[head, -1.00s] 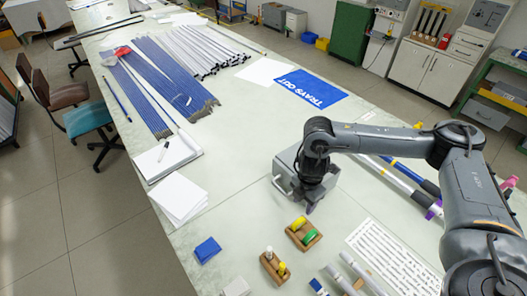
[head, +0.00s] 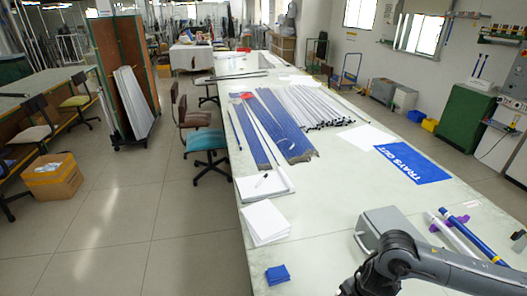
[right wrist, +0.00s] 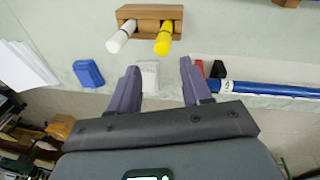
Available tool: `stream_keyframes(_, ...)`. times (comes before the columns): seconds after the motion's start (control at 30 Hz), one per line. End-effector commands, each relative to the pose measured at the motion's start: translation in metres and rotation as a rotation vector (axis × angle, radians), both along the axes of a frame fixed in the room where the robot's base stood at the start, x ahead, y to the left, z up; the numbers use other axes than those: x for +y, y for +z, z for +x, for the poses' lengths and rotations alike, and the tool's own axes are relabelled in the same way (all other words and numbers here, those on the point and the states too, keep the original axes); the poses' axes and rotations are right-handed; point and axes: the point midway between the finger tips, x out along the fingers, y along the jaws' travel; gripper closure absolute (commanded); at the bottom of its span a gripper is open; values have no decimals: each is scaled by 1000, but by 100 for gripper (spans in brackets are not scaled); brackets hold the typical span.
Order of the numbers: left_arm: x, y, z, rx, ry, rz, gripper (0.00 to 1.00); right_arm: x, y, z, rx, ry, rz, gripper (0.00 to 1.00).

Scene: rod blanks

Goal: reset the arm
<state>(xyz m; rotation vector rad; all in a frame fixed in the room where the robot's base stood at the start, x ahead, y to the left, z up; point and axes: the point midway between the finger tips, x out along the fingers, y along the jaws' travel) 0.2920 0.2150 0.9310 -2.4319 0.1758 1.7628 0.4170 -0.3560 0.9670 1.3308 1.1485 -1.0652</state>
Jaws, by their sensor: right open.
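My right arm enters the head view at the bottom right, and its forearm crosses the table's right part near a grey metal box (head: 385,225). Its gripper is out of the head view. In the right wrist view my right gripper (right wrist: 160,68) is open, with two purple fingers apart above the table's edge area. A small white block (right wrist: 149,76) shows between the fingers; I cannot tell its distance from them. Nothing is held. My left gripper is in neither view.
A wooden holder (right wrist: 150,13) with a white and a yellow piece lies beyond the fingers. A blue block (head: 277,274) and white pads (head: 264,222) lie near the table's left edge. Blue rods (head: 270,130) lie farther back. A blue "TRAYS OUT" sheet (head: 413,163) lies at right.

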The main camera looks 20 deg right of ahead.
Motion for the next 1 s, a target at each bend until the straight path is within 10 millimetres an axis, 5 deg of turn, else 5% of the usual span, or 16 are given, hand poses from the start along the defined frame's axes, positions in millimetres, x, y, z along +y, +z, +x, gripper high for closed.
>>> stream_keyframes(0.17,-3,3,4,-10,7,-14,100,73,-17,11,-106,100,86,52)
stream_keyframes(0.3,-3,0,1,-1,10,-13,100,155,-21,15,-235,145,208,52)
stream_keyframes(0.4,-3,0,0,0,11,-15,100,217,-12,14,-342,112,322,52)
stream_keyframes(0.53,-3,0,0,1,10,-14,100,268,10,12,-447,-34,447,52)
stream_keyframes(0.7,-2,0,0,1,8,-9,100,275,30,7,-489,-365,529,52)
stream_keyframes(1.0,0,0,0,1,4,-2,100,195,2,-43,-314,-985,433,52)
